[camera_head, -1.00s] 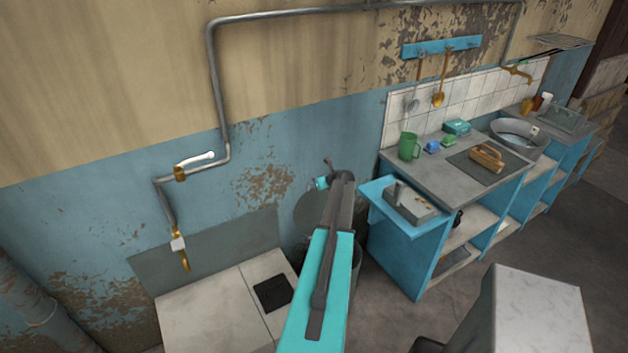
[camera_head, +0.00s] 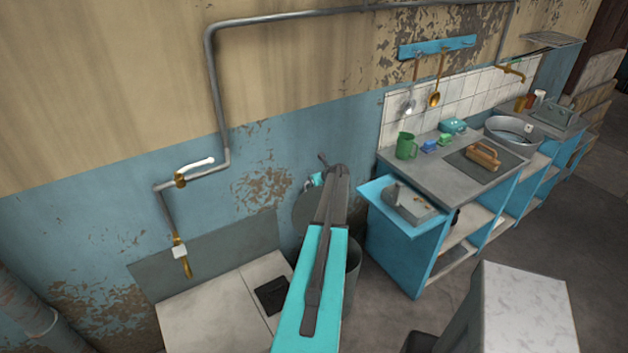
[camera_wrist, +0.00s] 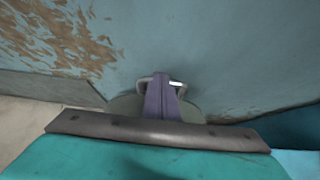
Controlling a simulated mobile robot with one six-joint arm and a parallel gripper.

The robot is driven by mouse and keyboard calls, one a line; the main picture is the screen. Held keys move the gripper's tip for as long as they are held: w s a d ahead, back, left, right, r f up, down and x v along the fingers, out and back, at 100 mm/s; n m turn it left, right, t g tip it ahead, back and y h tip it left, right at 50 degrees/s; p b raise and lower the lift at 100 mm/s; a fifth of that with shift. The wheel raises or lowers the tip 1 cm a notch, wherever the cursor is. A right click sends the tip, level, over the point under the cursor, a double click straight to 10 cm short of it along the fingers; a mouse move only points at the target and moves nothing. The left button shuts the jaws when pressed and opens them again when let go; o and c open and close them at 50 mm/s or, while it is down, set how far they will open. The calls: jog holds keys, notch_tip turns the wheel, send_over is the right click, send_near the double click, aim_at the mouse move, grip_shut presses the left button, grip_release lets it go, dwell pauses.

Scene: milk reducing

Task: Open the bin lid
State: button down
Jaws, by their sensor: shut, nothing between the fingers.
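The bin (camera_head: 353,268) is a dark grey round container on the floor, mostly hidden behind my arm in the head view. Its lid (camera_head: 303,212) is a dull grey disc that looks tilted up near the wall, partly covered by my arm. The lid (camera_wrist: 198,112) also shows in the wrist view, behind my gripper's fingers. My gripper (camera_wrist: 162,92) shows there as narrow purple fingers, shut and empty, in front of the lid. A grey looped piece shows at the fingertips; I cannot tell whether it touches them. In the head view my arm hides most of the gripper.
A blue counter (camera_head: 405,245) stands right of the bin, with an open drawer (camera_head: 375,190) jutting toward it. A pale low surface (camera_head: 215,310) lies left, below a wall pipe (camera_head: 215,90). A white-topped block (camera_head: 525,300) stands at the front right. Floor between is clear.

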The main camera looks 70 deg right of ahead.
jog(key=shift+w, duration=0.1)
notch_tip(320, 180, up, 10)
jog(key=b, duration=0.4)
jog(key=shift+s+f, duration=0.2)
jog(key=shift+f, duration=0.05)
dwell(0.4)
jog(key=shift+a, duration=0.1)
dwell(0.4)
